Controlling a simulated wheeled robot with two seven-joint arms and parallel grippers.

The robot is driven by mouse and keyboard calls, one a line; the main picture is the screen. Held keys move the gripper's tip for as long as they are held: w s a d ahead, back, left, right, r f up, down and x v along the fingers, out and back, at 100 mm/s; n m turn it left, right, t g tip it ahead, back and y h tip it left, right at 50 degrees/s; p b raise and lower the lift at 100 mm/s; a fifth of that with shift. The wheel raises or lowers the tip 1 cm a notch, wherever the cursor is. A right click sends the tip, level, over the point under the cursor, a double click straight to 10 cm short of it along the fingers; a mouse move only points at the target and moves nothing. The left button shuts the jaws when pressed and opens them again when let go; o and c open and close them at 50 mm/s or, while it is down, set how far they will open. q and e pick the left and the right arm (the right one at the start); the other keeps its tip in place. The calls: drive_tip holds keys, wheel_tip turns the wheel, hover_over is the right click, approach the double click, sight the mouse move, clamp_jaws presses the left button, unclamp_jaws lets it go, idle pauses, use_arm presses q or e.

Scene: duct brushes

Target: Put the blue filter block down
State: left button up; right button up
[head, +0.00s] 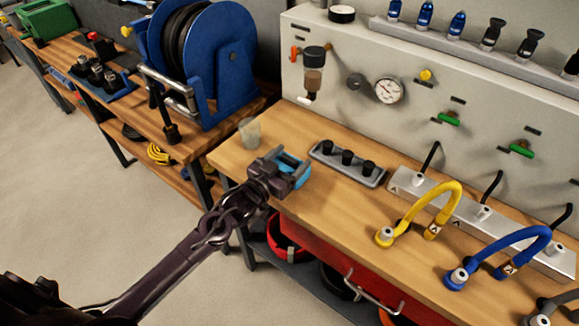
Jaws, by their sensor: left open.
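The blue filter block (295,180) is a small light-blue piece at the left part of the wooden workbench, close to its front edge. My left gripper (290,167) is at the block, with its arm reaching in from the lower left. Its jaws are open, and the gripper partly hides the block. The block appears to be at the bench top, but I cannot tell whether it touches the wood or the fingers. My right gripper is not in view.
A clear cup (249,132) stands behind and left of the gripper. A grey rack with black knobs (347,164) lies to the right. Farther right are yellow (443,192) and blue (513,242) hoses. A panel with a gauge (389,90) rises behind. Bare wood lies in front of the rack.

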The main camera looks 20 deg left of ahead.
use_arm(q)
drive_tip(key=c, duration=1.1)
